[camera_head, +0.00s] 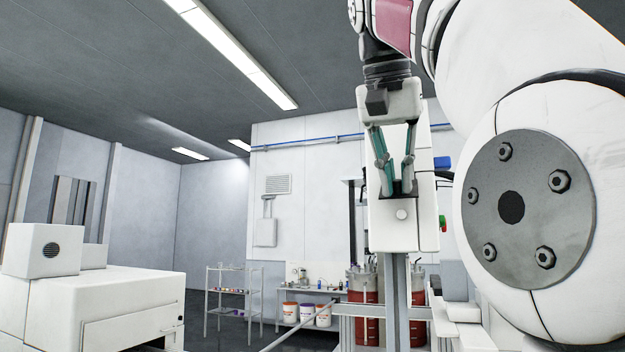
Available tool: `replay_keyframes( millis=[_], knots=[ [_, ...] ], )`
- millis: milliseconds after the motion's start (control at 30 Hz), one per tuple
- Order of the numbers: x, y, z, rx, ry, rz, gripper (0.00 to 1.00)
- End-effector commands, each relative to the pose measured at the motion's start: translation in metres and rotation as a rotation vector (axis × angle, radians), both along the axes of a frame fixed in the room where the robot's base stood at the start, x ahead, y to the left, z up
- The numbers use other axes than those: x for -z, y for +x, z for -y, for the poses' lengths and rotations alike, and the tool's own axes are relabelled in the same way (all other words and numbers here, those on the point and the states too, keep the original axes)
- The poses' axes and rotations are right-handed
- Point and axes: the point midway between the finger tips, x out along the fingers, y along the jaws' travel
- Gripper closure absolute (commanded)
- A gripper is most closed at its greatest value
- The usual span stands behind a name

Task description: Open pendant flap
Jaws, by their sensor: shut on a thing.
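The pendant (428,210) is a white upright box on a grey post, right of centre in the head view. A white front panel with a round knob, which looks like its flap (402,235), faces me and stands upright. My gripper (396,188) points down from above, with its two greenish fingers at the panel's top edge. The fingers are shut on the flap's dark upper part. The fingertips partly cover the grip, so the exact contact is hard to see.
Blue (442,162) and green-red parts show on the pendant's right side. A white machine (110,300) stands at lower left. Behind are a wire shelf (232,292), a bench with several tubs (307,313) and red-filled vessels (362,300). My large white arm link fills the right.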

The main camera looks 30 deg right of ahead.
Motion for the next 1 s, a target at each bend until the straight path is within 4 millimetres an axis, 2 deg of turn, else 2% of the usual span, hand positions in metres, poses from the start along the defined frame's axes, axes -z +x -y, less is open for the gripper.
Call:
replay_keyframes(
  millis=[67,100,167,200,567,800,1000],
  knots=[
    [0.000,0.001,0.000,-0.002,-0.002,0.003,1.00],
    [0.000,0.001,0.000,-0.002,-0.002,0.003,0.84],
    [0.000,0.001,0.000,-0.002,-0.002,0.003,0.70],
    [0.000,0.001,0.000,-0.002,-0.002,0.003,0.67],
    [-0.001,0.000,0.000,0.000,-0.001,0.002,0.67],
    [-0.011,-0.002,-0.005,-0.001,-0.003,0.005,0.67],
    [-0.011,-0.022,-0.028,-0.005,-0.002,0.003,0.67]
  ],
)
